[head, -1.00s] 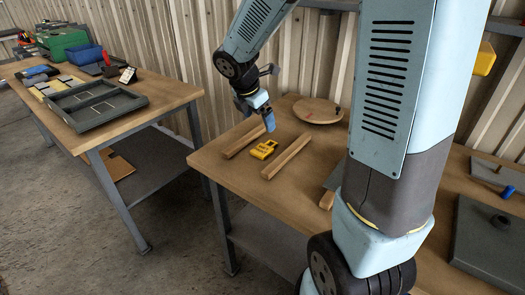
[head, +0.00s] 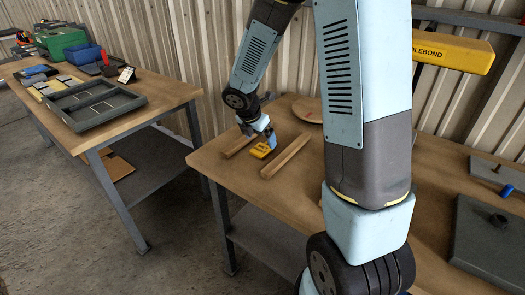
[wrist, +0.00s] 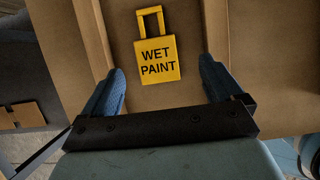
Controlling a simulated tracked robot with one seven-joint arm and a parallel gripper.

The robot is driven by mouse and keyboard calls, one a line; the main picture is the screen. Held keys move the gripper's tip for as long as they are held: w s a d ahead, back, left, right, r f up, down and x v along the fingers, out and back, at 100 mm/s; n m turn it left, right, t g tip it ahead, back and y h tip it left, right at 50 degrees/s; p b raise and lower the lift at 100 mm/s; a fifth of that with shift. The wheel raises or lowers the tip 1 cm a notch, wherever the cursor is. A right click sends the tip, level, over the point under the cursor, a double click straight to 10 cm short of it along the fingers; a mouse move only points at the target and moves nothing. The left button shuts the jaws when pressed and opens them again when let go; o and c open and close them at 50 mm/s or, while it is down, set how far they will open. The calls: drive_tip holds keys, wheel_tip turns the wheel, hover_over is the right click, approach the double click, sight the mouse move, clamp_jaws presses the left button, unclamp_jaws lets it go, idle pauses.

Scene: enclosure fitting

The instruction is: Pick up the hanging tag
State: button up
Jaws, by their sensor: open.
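The hanging tag is a yellow plate with a square loop handle and the words WET PAINT. In the head view the tag (head: 261,150) lies on the near workbench between two wooden strips. In the wrist view the tag (wrist: 157,58) lies flat, face up, with its loop toward the top. My gripper (head: 257,140) is low over the tag in the head view. In the wrist view my gripper (wrist: 161,85) is open, with one blue finger on each side of the tag's lower part and gaps between. Nothing is held.
Wooden strips (head: 286,157) and (head: 240,143) flank the tag on the workbench (head: 240,180). A round wooden disc (head: 308,108) lies behind. A grey plate (head: 490,235) is at the right. Another bench at left holds a grey tray (head: 95,105) and bins.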

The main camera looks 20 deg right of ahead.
sight(262, 148)
drive_tip(key=x, duration=0.4)
drive_tip(key=shift+w+a, duration=0.2)
drive_tip(key=shift+a, duration=0.15)
drive_tip(key=shift+w+d+f, duration=0.15)
drive_tip(key=shift+d+f, duration=0.05)
drive_tip(key=shift+f, duration=0.3)
drive_tip(key=c, duration=1.1)
drive_tip(key=shift+c, duration=0.2)
